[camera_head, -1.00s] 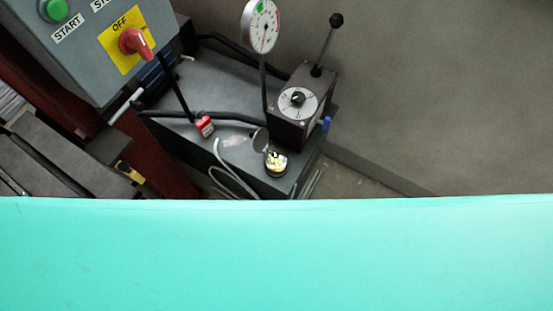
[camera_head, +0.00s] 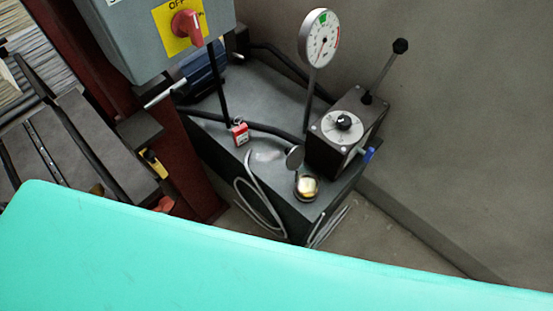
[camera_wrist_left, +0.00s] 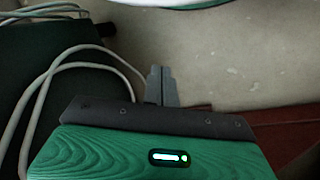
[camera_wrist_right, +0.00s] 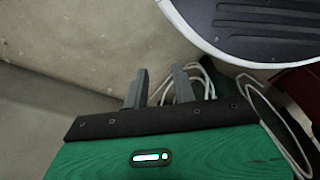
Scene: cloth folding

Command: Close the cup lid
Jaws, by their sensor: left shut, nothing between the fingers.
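A small round cup (camera_head: 307,187) with a brassy inside stands at the front edge of a dark machine top in the head view. Its round grey lid (camera_head: 294,157) is tilted up and open at the cup's back left. My left gripper (camera_wrist_left: 162,86) shows in the left wrist view, fingers together and empty, over a concrete floor. My right gripper (camera_wrist_right: 159,88) shows in the right wrist view, fingers apart with nothing between them. Neither gripper shows in the head view, and neither wrist view shows the cup.
A dial gauge (camera_head: 320,38), a black-knobbed lever (camera_head: 385,70) and a dark box with a dial (camera_head: 345,130) stand behind the cup. A red padlock-like tag (camera_head: 240,134) is left of it. Loose cables (camera_head: 258,200) hang in front. A teal surface (camera_head: 150,260) fills the foreground.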

